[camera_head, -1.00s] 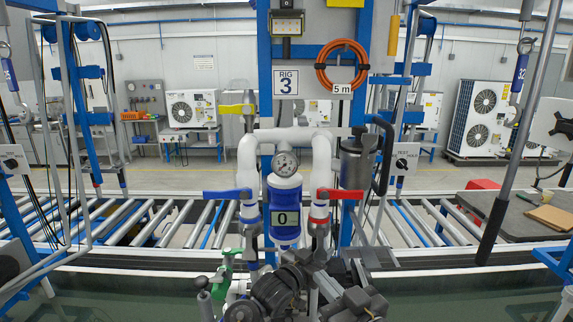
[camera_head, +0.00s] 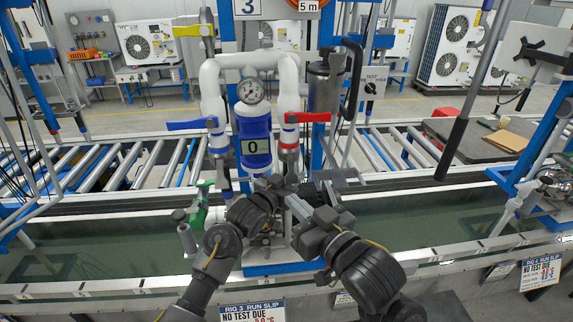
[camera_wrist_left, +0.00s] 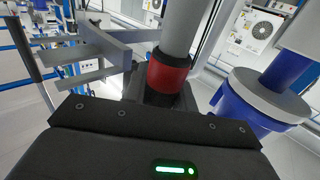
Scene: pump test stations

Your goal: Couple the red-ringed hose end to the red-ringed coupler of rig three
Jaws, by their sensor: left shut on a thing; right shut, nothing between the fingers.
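Rig three stands in the middle of the head view, with a blue filter (camera_head: 255,137) marked 0. The red-ringed coupler (camera_head: 290,147) is under the red lever (camera_head: 307,117). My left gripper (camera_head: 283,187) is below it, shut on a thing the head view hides. The left wrist view shows a red-ringed piece (camera_wrist_left: 168,77) with a grey tube just beyond my palm; I cannot tell whether it is the hose end or the coupler, or whether the two are joined. My right gripper (camera_head: 299,207) is shut and empty, just lower and right, close to the left.
A grey canister (camera_head: 325,90) hangs right of the red lever. A trough (camera_head: 420,225) runs across below, with a roller conveyor (camera_head: 120,163) behind.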

